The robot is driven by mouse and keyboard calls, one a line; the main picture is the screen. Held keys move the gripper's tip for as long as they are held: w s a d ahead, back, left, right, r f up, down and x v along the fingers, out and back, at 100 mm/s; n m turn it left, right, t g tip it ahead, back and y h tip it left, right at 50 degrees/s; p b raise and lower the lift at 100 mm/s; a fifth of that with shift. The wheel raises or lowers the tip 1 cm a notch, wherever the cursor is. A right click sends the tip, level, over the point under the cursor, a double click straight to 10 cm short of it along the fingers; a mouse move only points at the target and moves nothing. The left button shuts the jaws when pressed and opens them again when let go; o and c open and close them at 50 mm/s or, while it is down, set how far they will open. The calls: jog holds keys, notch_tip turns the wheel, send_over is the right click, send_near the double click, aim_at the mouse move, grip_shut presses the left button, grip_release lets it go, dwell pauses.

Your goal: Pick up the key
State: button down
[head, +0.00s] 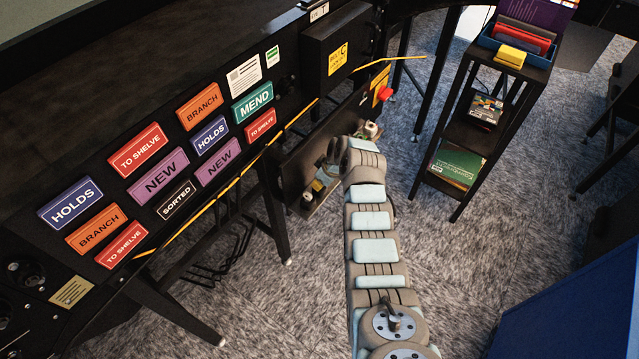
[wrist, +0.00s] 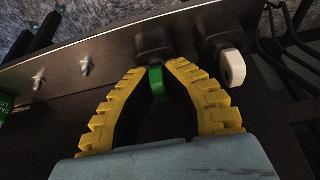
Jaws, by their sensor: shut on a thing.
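In the wrist view my gripper (wrist: 157,74) has its yellow ribbed fingers closed together at the tips on a small green piece (wrist: 157,86), which I take to be the key. The green piece sits just below a dark block (wrist: 155,42) on a black panel. I cannot tell whether it is still attached to that block. In the head view my arm reaches to the low black panel under the sorter, and the fingers and key are hidden behind the arm.
A white piece (wrist: 232,68) sits at a second dark block to the right. Two bolts stand on the panel at left. In the head view, the sorter front (head: 190,230) with coloured labels is at left, and a black shelf stand (head: 455,185) is at right.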

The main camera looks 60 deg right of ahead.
notch_tip(320, 180, up, 4)
jog(key=shift+f+p, duration=0.2)
jog(key=shift+p, duration=0.4)
jog(key=shift+s+a+r, duration=0.1)
jog(key=shift+a+r, duration=0.05)
jog(key=shift+r, duration=0.05)
jog(key=s+a+r+p, duration=0.8)
jog(key=a+r, duration=0.3)
jog(key=r, duration=0.2)
jog(key=shift+r+p, duration=0.25)
jog(key=shift+p, duration=0.6)
jog(key=shift+w+a, duration=0.15)
